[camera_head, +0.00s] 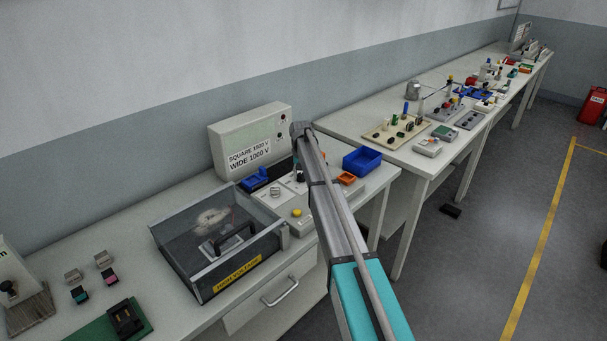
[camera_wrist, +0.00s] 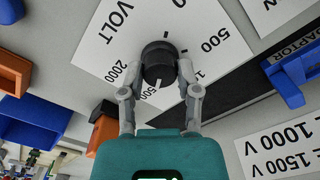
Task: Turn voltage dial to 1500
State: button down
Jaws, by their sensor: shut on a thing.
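The voltage dial is a round black knob (camera_wrist: 158,62) on a white scale plate (camera_wrist: 97,42) marked VOLT, in the wrist view. My gripper (camera_wrist: 160,88) is shut on the knob, with one finger on each side. The 2000 and upper 500 labels are readable. The 1000 and 1500 labels are partly covered by my fingers. A short white mark shows at the knob's lower edge, near the partly covered 1500. I cannot tell whether it is the pointer or a scale tick. In the head view, my arm hides the dial and the gripper's fingers.
A grey box (camera_head: 249,133) carries a label reading SQUARE 1500 V, WIDE 1000 V. A clear-lidded high-voltage case (camera_head: 268,256) stands left of my arm. A blue bin (camera_head: 362,160) and a small orange tray (camera_head: 347,178) sit close on its right. A blue ADAPTOR holder (camera_wrist: 286,82) is beside the plate.

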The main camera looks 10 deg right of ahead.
jog(key=shift+w, duration=0.2)
jog(key=shift+c, duration=1.5)
grip_release()
jog(key=shift+s, duration=0.1)
jog(key=shift+r, duration=0.1)
